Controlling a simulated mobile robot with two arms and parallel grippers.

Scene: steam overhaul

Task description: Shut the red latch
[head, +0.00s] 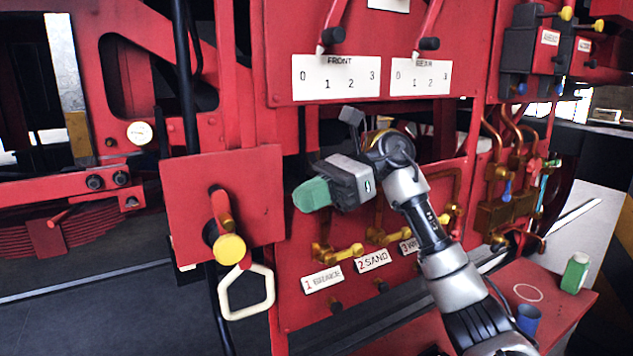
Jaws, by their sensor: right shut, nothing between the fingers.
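My right gripper (312,194), with green fingertips, is shut and empty. It is in front of the red control panel, to the right of a red box plate (178,200). On that plate is a red-and-brass lever with a round yellow knob (229,249), pointing down toward me. A cream loop handle (247,306) hangs just below it. Further left, a small red handle (58,217) sticks out from a red beam. I cannot tell for sure which of these red parts is the latch. The gripper touches none of them. My left gripper is out of view.
Two red levers stand above the FRONT (336,77) and REAR (420,77) scales. Brass valves (337,252) sit below my gripper, above labels for BRAKE and SAND. A red shelf (510,291) at lower right holds a blue cup (528,319) and a green container (575,273).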

